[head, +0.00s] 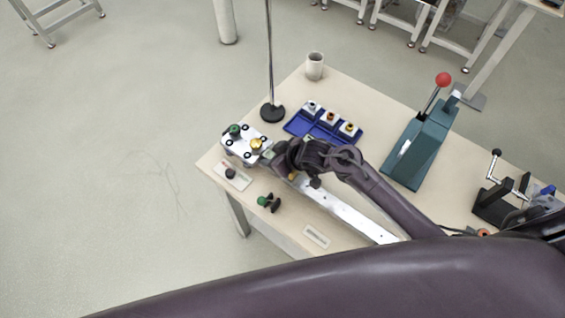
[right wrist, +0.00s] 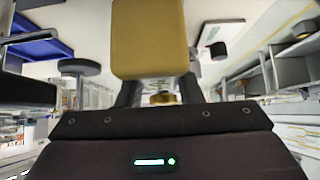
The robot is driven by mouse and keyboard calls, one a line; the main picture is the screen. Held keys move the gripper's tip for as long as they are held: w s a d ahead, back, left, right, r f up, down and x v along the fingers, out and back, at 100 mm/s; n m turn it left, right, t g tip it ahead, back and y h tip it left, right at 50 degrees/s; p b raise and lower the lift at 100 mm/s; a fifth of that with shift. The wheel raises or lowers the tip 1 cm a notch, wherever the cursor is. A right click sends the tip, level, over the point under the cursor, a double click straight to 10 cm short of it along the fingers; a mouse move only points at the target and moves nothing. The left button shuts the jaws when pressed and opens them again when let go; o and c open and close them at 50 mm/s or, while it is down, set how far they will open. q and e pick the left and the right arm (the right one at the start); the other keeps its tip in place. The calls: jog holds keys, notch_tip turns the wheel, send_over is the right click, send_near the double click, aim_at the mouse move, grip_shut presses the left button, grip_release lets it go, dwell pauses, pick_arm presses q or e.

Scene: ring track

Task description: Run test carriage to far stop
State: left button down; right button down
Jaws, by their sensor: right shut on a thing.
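The test carriage (head: 238,152), a silver plate with dark round wheels, sits at the left end of the table, by the left end of the silver rail (head: 345,213). It carries a green knob (head: 235,130) and a yellow knob (head: 257,144). My right gripper (head: 264,151) reaches it from the right and is shut on the yellow knob, which shows as a yellow block between the fingers in the right wrist view (right wrist: 150,40). My right arm hides part of the rail, and the contact is small in the head view. My left gripper is not in view.
A blue tray (head: 300,131) with several small fittings lies behind the gripper, beside a black-based pole (head: 272,112). A cup (head: 314,66), a green lever press (head: 420,145) and a crank device (head: 493,203) stand farther off. A green-and-black knob (head: 268,203) lies near the front edge.

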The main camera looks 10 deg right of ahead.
jog(key=shift+w+r, duration=0.15)
jog(key=shift+r, duration=0.05)
jog(key=c, duration=1.4)
grip_release()
jog(key=shift+c, duration=0.2)
jog(key=o, duration=0.4)
jog(key=shift+w+a+f, duration=0.1)
jog(key=shift+a+f, duration=0.05)
jog(key=shift+o, duration=0.2)
jog(key=shift+s, duration=0.25)
jog(key=v, duration=0.7)
jog(key=shift+r+b, duration=0.3)
